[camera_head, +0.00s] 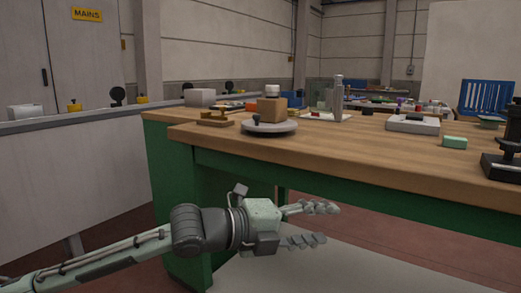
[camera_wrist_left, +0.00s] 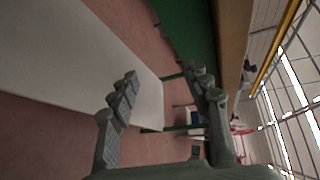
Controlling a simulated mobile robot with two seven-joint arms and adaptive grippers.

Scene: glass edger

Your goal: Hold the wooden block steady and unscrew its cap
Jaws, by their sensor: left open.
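The wooden block (camera_head: 271,109) stands upright on a round grey disc (camera_head: 269,127) near the left end of the workbench. Its pale cap (camera_head: 272,90) sits on top of it. My left gripper (camera_head: 322,224) is open and empty, in front of the bench and lower than its top, apart from the block. In the left wrist view its two fingers (camera_wrist_left: 165,92) are spread with nothing between them. The block and cap are not visible in the left wrist view. My right gripper is in neither view.
The wooden-topped workbench (camera_head: 365,160) has a green frame. A green block (camera_head: 454,142), a grey flat device (camera_head: 413,124) and a black stand (camera_head: 503,163) are on its right part. A metal cylinder (camera_head: 338,98) stands behind the disc. The bench's front middle is clear.

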